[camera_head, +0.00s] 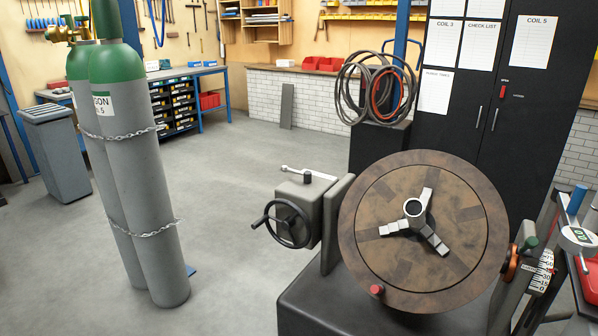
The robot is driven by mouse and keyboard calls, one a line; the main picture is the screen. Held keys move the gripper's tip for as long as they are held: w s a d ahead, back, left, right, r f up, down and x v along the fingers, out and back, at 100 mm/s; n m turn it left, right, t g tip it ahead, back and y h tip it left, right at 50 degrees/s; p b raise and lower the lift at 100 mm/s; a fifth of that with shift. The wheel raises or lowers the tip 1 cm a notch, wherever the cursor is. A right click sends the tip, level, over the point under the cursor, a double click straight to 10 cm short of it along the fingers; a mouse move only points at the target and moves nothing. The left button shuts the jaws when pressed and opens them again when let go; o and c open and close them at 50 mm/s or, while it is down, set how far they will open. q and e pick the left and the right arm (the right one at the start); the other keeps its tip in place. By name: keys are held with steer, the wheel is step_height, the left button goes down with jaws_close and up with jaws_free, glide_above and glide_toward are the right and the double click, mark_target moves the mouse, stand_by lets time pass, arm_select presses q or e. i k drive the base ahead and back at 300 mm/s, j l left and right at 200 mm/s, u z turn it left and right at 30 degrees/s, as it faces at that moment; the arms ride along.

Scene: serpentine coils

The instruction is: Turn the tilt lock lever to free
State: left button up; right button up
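A round brown turntable (378,215) with a three-jaw chuck (413,210) is tilted toward me on a dark base (325,300). At its right side is a copper-coloured hub (510,262) with a short lever ending in a dark green knob (531,243), which looks like the tilt lock lever. The knob points up. A white numbered tilt scale (544,268) is just right of it. I cannot read the lock setting. Neither of my grippers is in view.
A gearbox with a black handwheel (287,223) is left of the turntable. A red knob (376,290) sits at its lower rim. A cluttered stand with a round gauge (578,238) is at the right edge. Chained gas cylinders (135,180) stand left, with open floor between.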

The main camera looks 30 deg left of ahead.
mark_target(308, 174)
steer(key=i+j+z, duration=0.15)
steer(key=j, duration=0.75)
steer(key=i+j+z, duration=0.1)
steer(key=j, duration=0.8)
steer(key=i+j+z, duration=0.15)
steer(key=j, duration=0.75)
steer(key=i+j+z, duration=0.15)
steer(key=j, duration=0.8)
steer(key=k, duration=0.05)
